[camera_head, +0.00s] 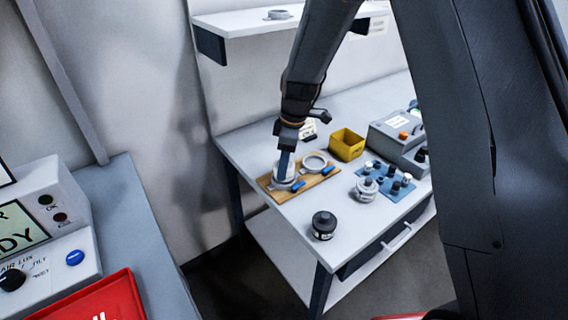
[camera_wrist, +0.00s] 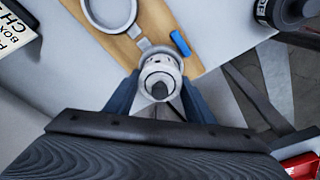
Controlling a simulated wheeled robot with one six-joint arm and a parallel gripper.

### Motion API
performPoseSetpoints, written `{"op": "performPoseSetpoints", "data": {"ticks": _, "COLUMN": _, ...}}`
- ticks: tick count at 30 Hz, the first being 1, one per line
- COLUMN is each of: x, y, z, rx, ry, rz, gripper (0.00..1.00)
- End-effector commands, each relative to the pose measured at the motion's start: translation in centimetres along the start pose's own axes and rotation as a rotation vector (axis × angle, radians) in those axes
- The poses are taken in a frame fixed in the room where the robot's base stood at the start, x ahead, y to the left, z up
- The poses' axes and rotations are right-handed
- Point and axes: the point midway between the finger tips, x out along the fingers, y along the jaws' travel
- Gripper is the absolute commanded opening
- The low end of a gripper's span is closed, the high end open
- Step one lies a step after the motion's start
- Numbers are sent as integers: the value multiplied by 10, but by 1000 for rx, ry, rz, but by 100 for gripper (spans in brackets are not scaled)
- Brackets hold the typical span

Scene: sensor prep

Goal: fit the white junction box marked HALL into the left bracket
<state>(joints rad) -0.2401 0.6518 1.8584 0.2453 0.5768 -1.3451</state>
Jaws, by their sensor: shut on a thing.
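My gripper (camera_head: 284,164) points down over the left end of a wooden board on the bench. It is shut on a white round junction box (camera_wrist: 160,70) with a dark centre, which sits between my blue fingers in the wrist view. No HALL marking can be read on it. The left bracket (camera_head: 287,185) is mostly hidden behind the fingers and the box. The box is at or just above this bracket; I cannot tell whether it is seated. The empty right bracket (camera_head: 315,161) is a grey ring, also in the wrist view (camera_wrist: 109,26).
The wooden board (camera_head: 268,187) carries blue clips (camera_head: 298,186). Nearby are a black cylinder (camera_head: 323,225), another white round part (camera_head: 365,189), a blue mat (camera_head: 402,190) with knobs, a yellow bin (camera_head: 347,144) and a grey instrument (camera_head: 388,133). A shelf (camera_head: 240,23) hangs behind.

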Motion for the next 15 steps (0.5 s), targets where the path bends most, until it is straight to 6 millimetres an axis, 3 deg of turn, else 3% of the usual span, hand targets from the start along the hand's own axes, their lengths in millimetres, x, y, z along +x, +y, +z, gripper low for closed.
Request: {"op": "performPoseSetpoints", "data": {"ticks": 15, "x": 4, "y": 0, "z": 0, "rx": 0, "ry": 0, "rz": 0, "gripper": 33}}
